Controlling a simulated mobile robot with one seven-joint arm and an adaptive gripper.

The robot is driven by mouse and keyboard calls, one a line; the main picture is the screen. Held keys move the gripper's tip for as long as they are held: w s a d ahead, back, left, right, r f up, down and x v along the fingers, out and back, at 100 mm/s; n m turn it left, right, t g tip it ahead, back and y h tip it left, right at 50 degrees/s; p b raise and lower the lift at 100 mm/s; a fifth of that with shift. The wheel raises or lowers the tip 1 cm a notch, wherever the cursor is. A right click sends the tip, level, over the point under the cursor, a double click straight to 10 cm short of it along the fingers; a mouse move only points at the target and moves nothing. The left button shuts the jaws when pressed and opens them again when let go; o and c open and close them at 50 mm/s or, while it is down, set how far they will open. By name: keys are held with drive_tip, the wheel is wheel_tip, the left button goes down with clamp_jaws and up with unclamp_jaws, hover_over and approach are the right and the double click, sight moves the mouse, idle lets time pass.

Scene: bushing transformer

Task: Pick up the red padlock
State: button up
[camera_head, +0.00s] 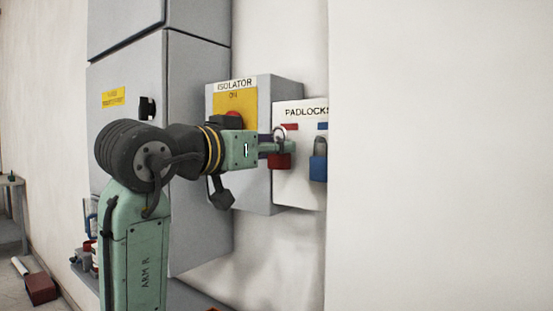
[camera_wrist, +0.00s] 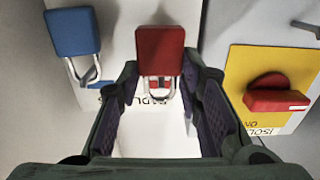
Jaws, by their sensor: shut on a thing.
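The red padlock (camera_head: 280,161) hangs in front of the white PADLOCKS board (camera_head: 297,189), below a small red tag. In the wrist view the red padlock (camera_wrist: 160,50) sits between the fingertips, its metal shackle reaching down between the fingers. My gripper (camera_head: 275,147) comes in from the left and is shut on the red padlock. In the wrist view my gripper (camera_wrist: 160,80) has its fingers on either side of the padlock. Whether the shackle still touches its hook is hidden.
A blue padlock (camera_head: 318,167) hangs close to the right of the red one; it also shows in the wrist view (camera_wrist: 73,32). Left of the board is the ISOLATOR box (camera_head: 258,192) with a yellow plate and red knob (camera_wrist: 275,95). A tall grey cabinet (camera_head: 140,75) stands behind my arm.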

drive_tip(key=r+b+v, duration=0.1)
drive_tip(key=b+v, duration=0.2)
drive_tip(key=v, duration=1.3)
drive_tip(key=shift+s+a, duration=0.25)
drive_tip(key=shift+s, duration=0.05)
drive_tip(key=shift+r, duration=0.2)
drive_tip(key=shift+s+a, duration=0.1)
drive_tip(key=v, duration=0.6)
drive_tip(key=shift+s+a, duration=0.25)
drive_tip(key=shift+s, duration=0.05)
drive_tip(key=shift+w+d+f, duration=0.1)
idle(0.5)
